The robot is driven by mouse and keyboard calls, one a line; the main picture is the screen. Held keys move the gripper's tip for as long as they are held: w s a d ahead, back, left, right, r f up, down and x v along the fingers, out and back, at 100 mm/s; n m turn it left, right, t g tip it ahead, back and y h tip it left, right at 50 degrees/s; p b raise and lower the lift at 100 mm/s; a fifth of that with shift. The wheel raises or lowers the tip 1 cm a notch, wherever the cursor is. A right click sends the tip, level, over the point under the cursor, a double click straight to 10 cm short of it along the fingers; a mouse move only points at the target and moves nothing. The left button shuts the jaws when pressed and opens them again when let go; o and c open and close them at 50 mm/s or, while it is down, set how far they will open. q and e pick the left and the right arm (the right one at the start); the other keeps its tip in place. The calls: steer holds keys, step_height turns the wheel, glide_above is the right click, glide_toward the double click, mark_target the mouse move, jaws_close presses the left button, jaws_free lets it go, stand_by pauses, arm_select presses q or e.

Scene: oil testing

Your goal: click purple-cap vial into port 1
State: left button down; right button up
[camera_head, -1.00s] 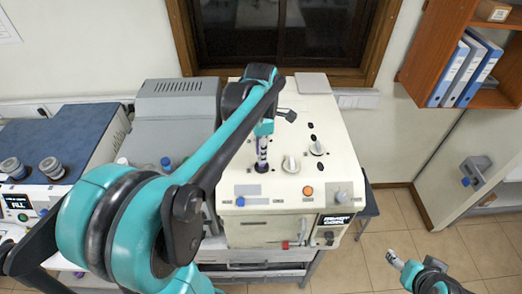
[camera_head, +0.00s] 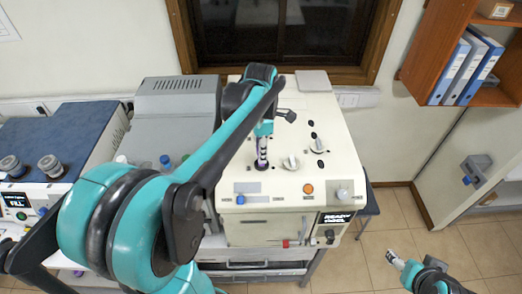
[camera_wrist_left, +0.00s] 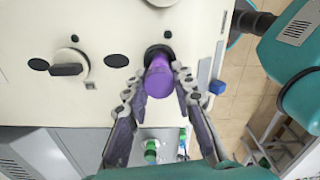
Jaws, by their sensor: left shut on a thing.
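My left gripper (camera_head: 262,155) points down at the top of the cream machine (camera_head: 290,215). In the left wrist view its fingers (camera_wrist_left: 157,88) are closed around the purple-cap vial (camera_wrist_left: 159,78), one on each side of it. The vial's far end is at a dark round port (camera_wrist_left: 157,50) in the machine's top; how deep it sits is hidden. In the head view the vial is mostly hidden by the fingers. My right gripper (camera_head: 396,260) is at the lower right, away from the machine, and its finger state is unclear.
Other dark ports and a white knob (camera_head: 291,162) lie right of my left gripper. The machine's front has an orange button (camera_head: 308,188) and a lit display (camera_head: 336,219) reading READY. A grey machine (camera_head: 178,108) stands to the left. Open floor lies right.

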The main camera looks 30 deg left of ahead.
mark_target(261, 166)
arm_select(q)
steer(key=shift+f+b, duration=1.15)
steer(key=shift+f, duration=0.35)
stand_by(0.8)
steer(key=shift+s+d+f, duration=0.15)
steer(key=shift+s+f, duration=0.05)
steer(key=shift+f, duration=0.1)
stand_by(0.7)
steer(key=c, duration=1.2)
jaws_free()
steer(key=shift+w, duration=0.15)
steer(key=shift+r, duration=0.1)
step_height(261, 166, up, 12)
